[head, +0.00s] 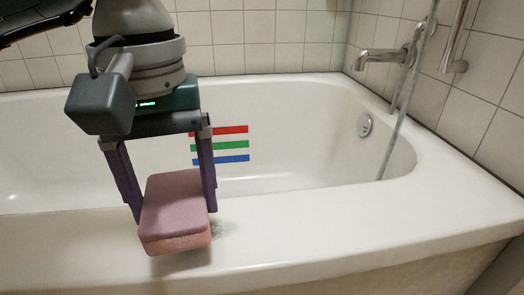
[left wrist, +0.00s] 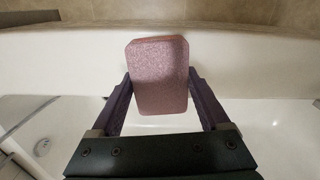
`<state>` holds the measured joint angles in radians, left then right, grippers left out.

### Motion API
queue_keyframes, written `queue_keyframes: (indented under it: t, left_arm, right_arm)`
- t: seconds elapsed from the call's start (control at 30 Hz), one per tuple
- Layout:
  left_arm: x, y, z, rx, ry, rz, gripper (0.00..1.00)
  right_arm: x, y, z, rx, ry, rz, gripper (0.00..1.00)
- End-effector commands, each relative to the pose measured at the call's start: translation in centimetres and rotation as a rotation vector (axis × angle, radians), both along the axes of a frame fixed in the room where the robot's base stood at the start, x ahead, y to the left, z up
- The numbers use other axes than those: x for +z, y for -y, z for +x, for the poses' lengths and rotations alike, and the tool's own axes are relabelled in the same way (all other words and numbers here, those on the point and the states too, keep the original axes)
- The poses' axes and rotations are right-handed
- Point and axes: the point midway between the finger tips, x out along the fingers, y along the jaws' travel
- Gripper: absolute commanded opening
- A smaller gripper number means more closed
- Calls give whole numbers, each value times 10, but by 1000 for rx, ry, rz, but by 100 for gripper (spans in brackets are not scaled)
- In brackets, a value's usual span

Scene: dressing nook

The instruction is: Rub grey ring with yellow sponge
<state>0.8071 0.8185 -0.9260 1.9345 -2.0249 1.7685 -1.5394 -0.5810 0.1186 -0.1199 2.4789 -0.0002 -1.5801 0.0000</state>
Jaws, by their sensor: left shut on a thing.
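A sponge (head: 175,206) shows pink-mauve on top and orange-pink on its lower side; I see no yellow on it. My left gripper (head: 177,205) is shut on this sponge, with a purple finger on either side. The sponge is at the tub's front rim; I cannot tell whether it touches the surface. A faint grey smudge (head: 223,229) lies on the rim just right of the sponge and partly hidden by it. In the left wrist view the sponge (left wrist: 158,75) sits between the fingers. My right gripper is out of view.
The white bathtub (head: 330,225) fills the scene. Red, green and blue stripes (head: 235,146) mark its inner wall behind the gripper. A metal tap (head: 380,56), a hose (head: 405,95) and an overflow plate (head: 365,125) are at the right. The rim to the right is clear.

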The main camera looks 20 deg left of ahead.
Motion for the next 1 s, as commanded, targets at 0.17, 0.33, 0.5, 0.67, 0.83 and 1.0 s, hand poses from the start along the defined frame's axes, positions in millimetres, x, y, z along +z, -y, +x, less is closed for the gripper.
queue_keyframes:
  t: [0.17,0.33,0.5,0.67,0.83,1.0]
  left_arm:
    - [20,-1,1,7,2,1,27]
    - [35,-1,1,13,1,0,27]
    - [42,-2,1,17,1,0,27]
    - [41,-2,1,17,1,0,27]
    - [41,-2,1,17,1,0,27]
    - [41,-2,1,17,1,0,27]
  right_arm:
    - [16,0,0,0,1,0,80]
    - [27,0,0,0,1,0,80]
    - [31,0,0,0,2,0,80]
    - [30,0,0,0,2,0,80]
    - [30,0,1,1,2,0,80]
    - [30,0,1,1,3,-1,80]
